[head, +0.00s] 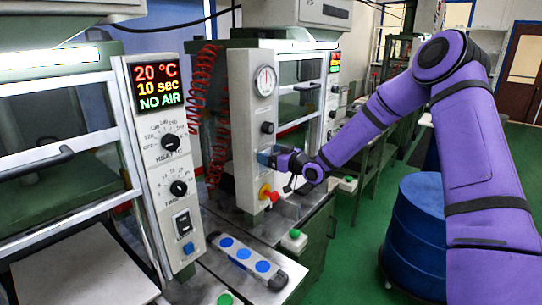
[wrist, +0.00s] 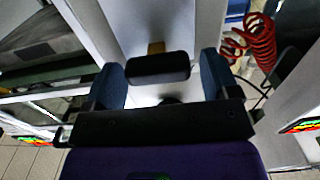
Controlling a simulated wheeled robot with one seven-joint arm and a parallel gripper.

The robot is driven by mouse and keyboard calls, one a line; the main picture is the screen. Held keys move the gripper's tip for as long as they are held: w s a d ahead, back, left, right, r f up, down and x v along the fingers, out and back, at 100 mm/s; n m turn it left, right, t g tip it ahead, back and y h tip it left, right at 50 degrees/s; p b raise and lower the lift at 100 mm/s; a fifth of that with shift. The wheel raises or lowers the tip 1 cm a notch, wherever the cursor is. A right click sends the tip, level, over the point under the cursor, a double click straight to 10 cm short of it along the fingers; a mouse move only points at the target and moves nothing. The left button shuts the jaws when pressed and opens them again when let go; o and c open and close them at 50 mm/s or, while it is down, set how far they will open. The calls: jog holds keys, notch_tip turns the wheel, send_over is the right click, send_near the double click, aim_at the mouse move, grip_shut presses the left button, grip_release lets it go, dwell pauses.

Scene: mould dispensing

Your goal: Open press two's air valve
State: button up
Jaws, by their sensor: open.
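The panel (head: 243,110) with a round gauge (head: 265,81) and a black knob (head: 267,128) stands in the middle of the head view. My gripper (head: 268,158) is at the front of this panel, below the knob. In the wrist view, my open gripper (wrist: 162,78) has its two blue fingers on either side of a black handle (wrist: 158,67) with a brass-coloured stem (wrist: 156,47); this looks like the air valve's handle. I cannot tell whether either finger touches it. In the head view my gripper hides this handle. A red and yellow control (head: 268,194) sits lower on the panel.
The left press's display (head: 158,86) reads 20 °C, 10 sec, NO AIR. Red coiled hoses (head: 203,90) hang beside the panel. A box with blue buttons (head: 246,261) is at the front. A blue drum (head: 413,235) stands below my arm. Green floor is open at right.

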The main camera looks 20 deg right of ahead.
jog(key=v, duration=1)
jog(key=shift+s+d, duration=0.2)
jog(key=shift+s, duration=0.1)
jog(key=s+d+r+m+g+h, duration=0.3)
jog(key=s+r+m+g+h, duration=0.15)
jog(key=s+r+h, duration=1.05)
jog(key=s+a+r+m+g+y, duration=0.1)
jog(key=s+g+y, duration=0.1)
jog(key=s, duration=1)
jog(key=s+a+r+m+g+y, duration=0.1)
jog(key=s+g+y, duration=0.1)
jog(key=s, duration=1.1)
jog(key=shift+s+r+m+g, duration=0.15)
jog(key=shift+r+m+g, duration=0.2)
jog(key=shift+g, duration=0.1)
